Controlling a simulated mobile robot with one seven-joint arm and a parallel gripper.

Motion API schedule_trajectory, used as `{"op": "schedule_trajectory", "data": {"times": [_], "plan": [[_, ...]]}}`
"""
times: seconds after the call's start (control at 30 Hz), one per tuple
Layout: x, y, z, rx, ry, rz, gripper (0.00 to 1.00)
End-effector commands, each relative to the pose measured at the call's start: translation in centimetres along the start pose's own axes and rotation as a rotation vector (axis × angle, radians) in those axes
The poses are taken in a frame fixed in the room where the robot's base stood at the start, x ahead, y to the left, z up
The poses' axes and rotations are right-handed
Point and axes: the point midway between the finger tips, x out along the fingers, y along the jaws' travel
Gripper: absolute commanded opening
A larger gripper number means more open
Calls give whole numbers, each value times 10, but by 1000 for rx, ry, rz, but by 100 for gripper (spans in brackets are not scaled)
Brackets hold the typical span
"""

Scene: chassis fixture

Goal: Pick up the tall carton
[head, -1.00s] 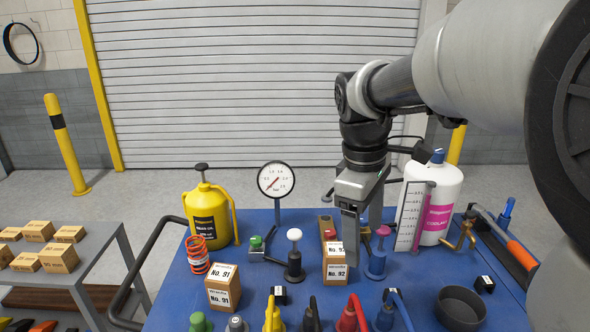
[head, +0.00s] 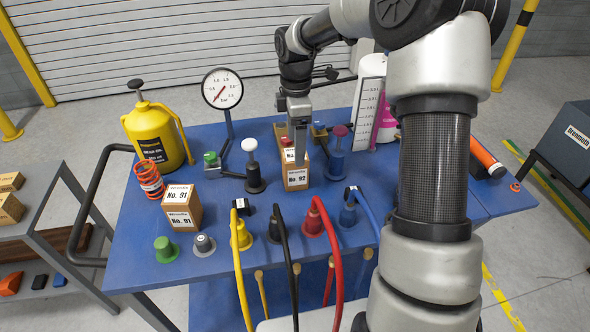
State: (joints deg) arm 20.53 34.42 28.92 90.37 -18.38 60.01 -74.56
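The No. 92 carton (head: 295,182) is a narrow, upright brown box with white labels, standing on the blue bench top in the head view. It looks like the taller carton. My gripper (head: 299,150) points down at it, and one grey finger overlaps the carton's upper front. The other finger is hidden or unclear, so I cannot tell whether the gripper is open or touches the carton. A second brown carton, No. 91 (head: 181,210), stands to the left, apart from my gripper.
A white-knobbed plunger (head: 254,170) and a blue plunger (head: 336,157) flank the No. 92 carton closely. A gauge (head: 222,89) and a yellow oil can (head: 156,135) stand behind left. Coloured cables (head: 331,240) arch in front. My arm hides part of the right side.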

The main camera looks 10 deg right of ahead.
Motion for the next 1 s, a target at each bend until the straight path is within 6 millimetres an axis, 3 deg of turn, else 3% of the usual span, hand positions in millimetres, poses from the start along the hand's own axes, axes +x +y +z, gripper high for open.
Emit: {"op": "schedule_trajectory", "data": {"times": [0.1, 0.37, 0.63, 0.9, 1.0], "plan": [[17, 0, 0, 0, 0, -2, 73], [31, 1, 0, 1, 0, -1, 73], [69, 4, -1, 1, 0, -2, 73], [75, 5, -1, 1, -1, 1, 73], [75, 5, -1, 1, 0, 1, 58]]}}
